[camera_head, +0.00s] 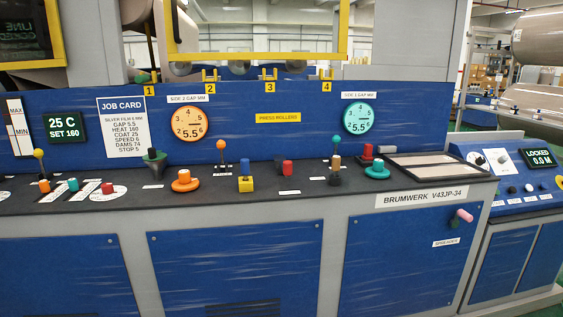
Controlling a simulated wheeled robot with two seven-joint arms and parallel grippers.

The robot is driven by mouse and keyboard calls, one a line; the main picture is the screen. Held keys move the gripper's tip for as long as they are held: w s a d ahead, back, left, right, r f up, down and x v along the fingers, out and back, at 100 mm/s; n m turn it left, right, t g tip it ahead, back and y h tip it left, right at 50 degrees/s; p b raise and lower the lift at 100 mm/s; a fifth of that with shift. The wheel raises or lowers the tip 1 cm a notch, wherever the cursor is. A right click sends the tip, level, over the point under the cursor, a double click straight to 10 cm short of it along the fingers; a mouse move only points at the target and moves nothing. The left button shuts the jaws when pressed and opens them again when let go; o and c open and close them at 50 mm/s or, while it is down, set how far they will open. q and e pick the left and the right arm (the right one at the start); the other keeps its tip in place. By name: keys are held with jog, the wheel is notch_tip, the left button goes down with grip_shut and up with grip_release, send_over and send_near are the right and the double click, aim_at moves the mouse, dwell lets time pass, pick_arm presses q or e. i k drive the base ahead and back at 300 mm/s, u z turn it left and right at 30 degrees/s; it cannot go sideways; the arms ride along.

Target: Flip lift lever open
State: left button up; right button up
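Several levers stand on the dark console top (210,198); their small labels are too small to read, so I cannot tell which is the lift lever. A yellow-ball lever (39,154) stands at the far left. An orange-ball lever (221,146) stands upright left of the middle. A teal-ball lever (336,140) stands upright right of the middle, behind a tan knob (334,161). A pink-ended handle (464,215) sticks out of the right front panel above a label that is hard to read. Neither of my grippers is in view.
An orange knob (185,178), a yellow-and-blue switch (246,182), a red button (287,167), a teal knob (377,170) and a dark green knob (154,160) crowd the console. Orange (190,121) and teal (359,118) dials are behind. A second console (520,180) stands right.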

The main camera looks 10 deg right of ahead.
aim_at(285, 168)
jog(key=k, duration=0.7)
jog(key=z, duration=0.7)
jog(key=i, duration=1.25)
jog(key=u, duration=0.65)
jog(key=i, duration=0.5)
jog(key=u, duration=0.6)
